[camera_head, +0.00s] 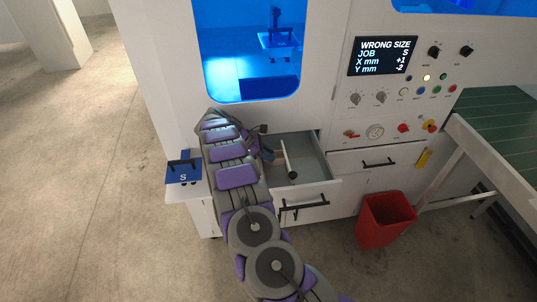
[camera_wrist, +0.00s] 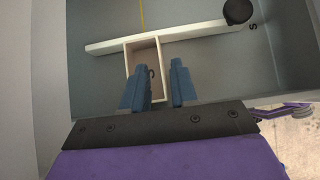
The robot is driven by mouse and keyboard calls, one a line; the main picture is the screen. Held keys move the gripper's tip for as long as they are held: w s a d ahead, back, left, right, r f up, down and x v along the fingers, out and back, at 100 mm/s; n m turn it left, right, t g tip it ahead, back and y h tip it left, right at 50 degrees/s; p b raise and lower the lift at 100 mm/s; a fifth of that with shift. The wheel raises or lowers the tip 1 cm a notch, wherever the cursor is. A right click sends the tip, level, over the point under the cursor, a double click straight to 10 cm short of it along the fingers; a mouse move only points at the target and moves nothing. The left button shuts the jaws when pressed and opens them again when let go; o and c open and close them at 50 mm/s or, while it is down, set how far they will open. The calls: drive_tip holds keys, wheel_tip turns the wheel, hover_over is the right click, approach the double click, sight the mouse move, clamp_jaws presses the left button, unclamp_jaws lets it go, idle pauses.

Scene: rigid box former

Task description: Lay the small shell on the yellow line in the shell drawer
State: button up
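The small shell (camera_wrist: 161,60), a cream open-topped box, is in the shell drawer (camera_wrist: 215,75) in the wrist view. Its far edge is against or over a pale bar (camera_wrist: 190,34). My gripper (camera_wrist: 159,64) is at the shell with its blue fingers apart. One finger overlaps the shell's inside and the other is right of its right wall, with gaps visible beside that wall. The yellow line (camera_wrist: 142,14) shows beyond the bar. In the head view the drawer (camera_head: 312,163) is pulled out, and my arm hides its left part and most of my gripper.
The bar ends in a black knob (camera_wrist: 237,11) beside an "S". A blue block marked S (camera_head: 183,173) sits on a white ledge at left. The screen (camera_head: 382,56) reads WRONG SIZE, JOB S, X +1, Y -2. A red bin (camera_head: 385,220) stands right of the drawer, before a green-topped table (camera_head: 497,122).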

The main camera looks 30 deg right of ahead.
drive_tip(key=p+v, duration=0.2)
drive_tip(key=v, duration=0.9)
drive_tip(key=shift+a, duration=0.1)
